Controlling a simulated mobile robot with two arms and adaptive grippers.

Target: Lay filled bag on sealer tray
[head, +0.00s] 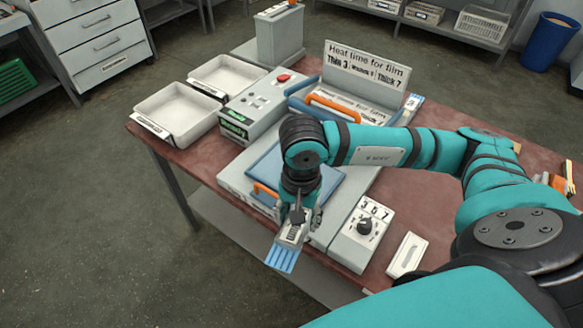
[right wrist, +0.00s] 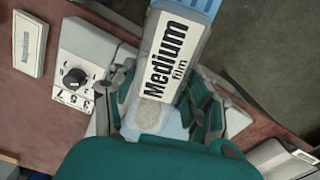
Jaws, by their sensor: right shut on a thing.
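My right gripper (head: 298,214) is shut on a filled bag (head: 283,259). The bag hangs past the front edge of the sealer, with its blue striped end lowest in the head view. In the right wrist view the bag (right wrist: 170,62) shows a white "Medium film" label and a pale filling between the fingers (right wrist: 165,105). The sealer tray appears to be the blue-edged panel (head: 327,183) on the grey sealer base, just behind the gripper. My arm hides part of it. My left gripper is not in view.
A dial box (head: 362,232) and a small white plate (head: 407,256) are right of the sealer. A control box (head: 262,105) with a red button and two white trays (head: 176,112) are left. A "Heat time for film" sign (head: 365,72) stands behind.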

